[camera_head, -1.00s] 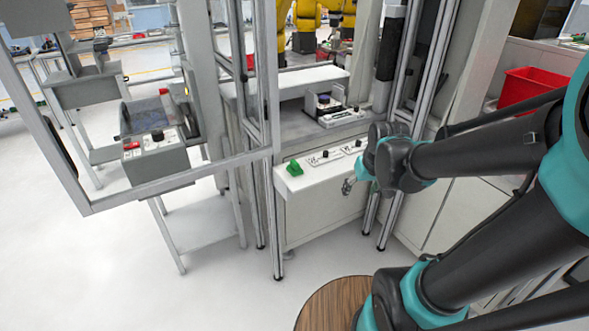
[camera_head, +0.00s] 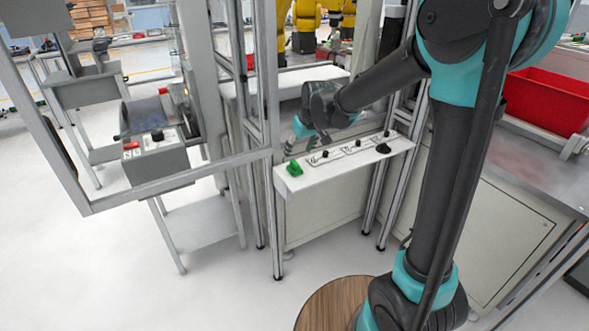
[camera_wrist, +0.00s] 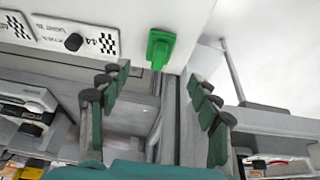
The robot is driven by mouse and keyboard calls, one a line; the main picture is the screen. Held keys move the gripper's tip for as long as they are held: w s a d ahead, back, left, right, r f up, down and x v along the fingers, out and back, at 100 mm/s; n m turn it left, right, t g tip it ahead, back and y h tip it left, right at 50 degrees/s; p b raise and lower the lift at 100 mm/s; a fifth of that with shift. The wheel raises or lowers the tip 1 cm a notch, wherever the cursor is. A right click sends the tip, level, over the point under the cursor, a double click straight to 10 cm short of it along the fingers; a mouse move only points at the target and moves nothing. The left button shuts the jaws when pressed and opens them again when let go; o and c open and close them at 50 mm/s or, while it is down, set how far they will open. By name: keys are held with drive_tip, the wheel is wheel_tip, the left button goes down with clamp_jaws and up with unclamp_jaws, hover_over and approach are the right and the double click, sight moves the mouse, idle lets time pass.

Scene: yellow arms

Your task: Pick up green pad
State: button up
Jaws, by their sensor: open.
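The green pad (camera_head: 294,168) sits at the left end of the white ledge on the front of the machine frame. It also shows in the wrist view (camera_wrist: 160,48), at the top centre, against the white surface. My gripper (camera_head: 302,130) is above and behind the ledge, a little above the green pad in the picture. In the wrist view my gripper (camera_wrist: 160,100) has its two fingers wide apart, with nothing between them. The green pad appears beyond the fingertips, roughly in line with the gap, not touching either finger.
The white ledge (camera_head: 345,165) carries labels and several black knobs. An upright metal post (camera_head: 267,100) stands just left of the pad. A grey control box (camera_head: 158,155) is further left. A red bin (camera_head: 548,98) stands at the right. Open floor lies in front.

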sight(294, 162)
drive_tip(key=shift+x, duration=4.45)
drive_tip(key=shift+d, duration=0.1)
drive_tip(key=c, duration=1.3)
drive_tip(key=shift+c, duration=0.2)
drive_tip(key=shift+r, duration=0.15)
drive_tip(key=shift+r, duration=0.6)
wheel_tip(294, 162, up, 2)
drive_tip(key=shift+r, duration=0.1)
drive_tip(key=s+d, duration=1)
drive_tip(key=s, duration=0.4)
drive_tip(key=shift+s, duration=0.4)
